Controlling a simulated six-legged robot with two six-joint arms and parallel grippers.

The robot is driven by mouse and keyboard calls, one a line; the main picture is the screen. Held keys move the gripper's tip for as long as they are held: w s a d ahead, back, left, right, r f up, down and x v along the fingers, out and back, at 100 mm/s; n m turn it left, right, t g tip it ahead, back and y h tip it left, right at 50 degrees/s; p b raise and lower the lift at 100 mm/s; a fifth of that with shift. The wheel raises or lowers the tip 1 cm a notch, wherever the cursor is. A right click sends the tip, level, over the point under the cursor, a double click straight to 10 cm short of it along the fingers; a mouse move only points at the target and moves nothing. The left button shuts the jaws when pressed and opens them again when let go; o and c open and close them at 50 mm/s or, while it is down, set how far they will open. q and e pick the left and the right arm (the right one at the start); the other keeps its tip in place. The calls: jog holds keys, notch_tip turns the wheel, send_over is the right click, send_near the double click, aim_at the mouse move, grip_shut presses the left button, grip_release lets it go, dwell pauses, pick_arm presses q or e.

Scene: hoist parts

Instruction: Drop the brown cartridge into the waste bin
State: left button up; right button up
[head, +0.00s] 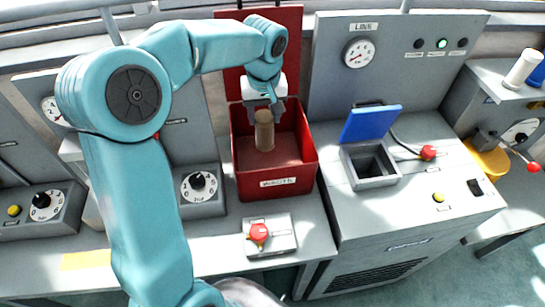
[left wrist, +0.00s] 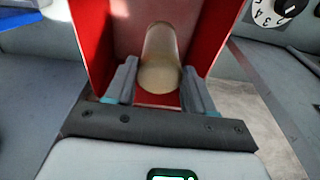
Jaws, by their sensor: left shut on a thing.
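The brown cartridge (head: 264,132) hangs upright from my left gripper (head: 264,104), over the open red bin (head: 268,188), which has a label on its front. Its lower part shows against the inside of the bin, and I cannot tell how far below the rim it reaches. In the left wrist view the cartridge (left wrist: 159,75) sits between the two fingers of the left gripper (left wrist: 158,82), with the red walls of the bin (left wrist: 92,40) around it. The left gripper is shut on the cartridge. My right gripper is not in view.
A grey machine with an open blue lid (head: 370,124) over a square opening stands right of the bin. A box with a red knob (head: 259,231) lies in front of the bin. A dial box (head: 199,186) is close on the left. A red panel rises behind the bin.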

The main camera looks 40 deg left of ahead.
pick_arm(q)
jog(key=shift+s+a+r, duration=0.1)
jog(key=shift+s, duration=0.05)
jog(key=o, duration=1.5)
jog(key=shift+w, duration=0.45)
jog(key=shift+s, duration=0.35)
jog(key=shift+w+r, duration=0.15)
jog(key=shift+r, duration=0.25)
jog(key=r, duration=0.5)
jog(key=s+d+r+p, duration=0.1)
jog(key=r, duration=0.9)
jog(key=shift+s+d+r, duration=0.15)
jog(key=shift+d, duration=0.15)
